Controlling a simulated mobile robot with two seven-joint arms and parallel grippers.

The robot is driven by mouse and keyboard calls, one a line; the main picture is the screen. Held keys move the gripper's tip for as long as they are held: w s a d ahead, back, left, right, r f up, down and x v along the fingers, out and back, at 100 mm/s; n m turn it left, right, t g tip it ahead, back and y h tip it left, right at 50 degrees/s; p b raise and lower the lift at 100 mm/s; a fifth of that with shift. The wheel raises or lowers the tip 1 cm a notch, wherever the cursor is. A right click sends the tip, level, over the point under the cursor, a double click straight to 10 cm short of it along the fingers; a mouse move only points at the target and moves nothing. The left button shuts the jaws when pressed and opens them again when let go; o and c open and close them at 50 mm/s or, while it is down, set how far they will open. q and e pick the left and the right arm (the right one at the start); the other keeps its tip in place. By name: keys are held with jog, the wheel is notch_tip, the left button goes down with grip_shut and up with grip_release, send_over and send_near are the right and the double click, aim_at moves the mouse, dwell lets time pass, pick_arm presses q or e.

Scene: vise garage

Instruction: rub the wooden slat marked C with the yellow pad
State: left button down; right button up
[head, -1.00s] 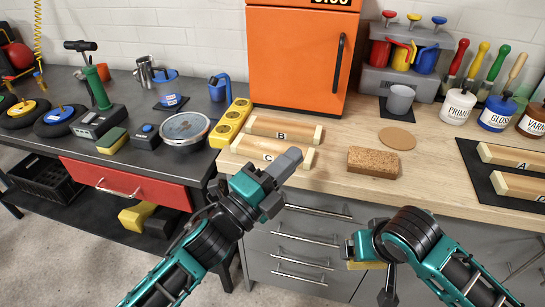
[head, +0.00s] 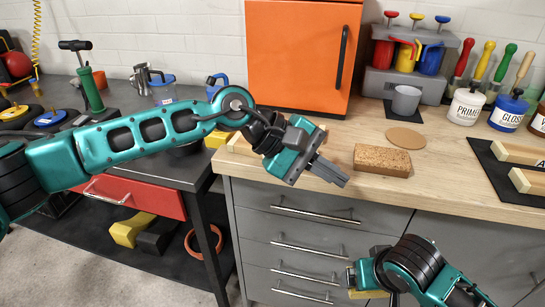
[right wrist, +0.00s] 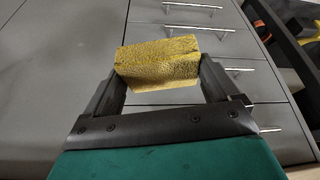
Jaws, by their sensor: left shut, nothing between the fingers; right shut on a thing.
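The slat marked C is mostly hidden behind my left gripper and forearm in the head view. A bit of pale wood (head: 237,143), apparently its left end, shows on the wooden worktop. My left gripper (head: 335,174) is shut and empty. It appears over the front part of the worktop, right of the slat and left of the cork block. The yellow pad (right wrist: 158,63) is between the fingers of my right gripper (right wrist: 158,77), which is shut on it. In the head view the pad (head: 368,294) shows low, before the grey drawers.
The cork block (head: 382,160) and a round cork disc (head: 405,138) lie on the worktop. Two more slats (head: 520,152) lie on a dark mat at right. An orange cabinet (head: 295,60) stands behind.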

pick_arm(q)
jog(key=w+a+m+t+y+b, duration=0.25)
jog(key=w+a+m+y, duration=0.25)
jog(key=w+a, duration=0.25)
pick_arm(e)
notch_tip(320, 180, down, 3)
jog(key=shift+r, duration=0.2)
pick_arm(q)
notch_tip(320, 180, up, 5)
jog(key=m+t+y+b, duration=0.1)
jog(key=m+t+y, duration=0.2)
jog(key=t+y, duration=0.15)
send_over(234, 142)
jog(key=s, duration=0.2)
pick_arm(e)
jog(key=shift+f, duration=0.8)
pick_arm(q)
jog(key=f+b, duration=0.4)
jog(key=f, duration=0.1)
jog(key=shift+w+a, duration=0.25)
pick_arm(e)
notch_tip(234, 142, down, 4)
jog(key=shift+f, duration=0.15)
pick_arm(q)
jog(key=shift+f+b, duration=0.5)
jog(key=shift+f, duration=0.05)
pick_arm(e)
jog(key=shift+f, duration=0.25)
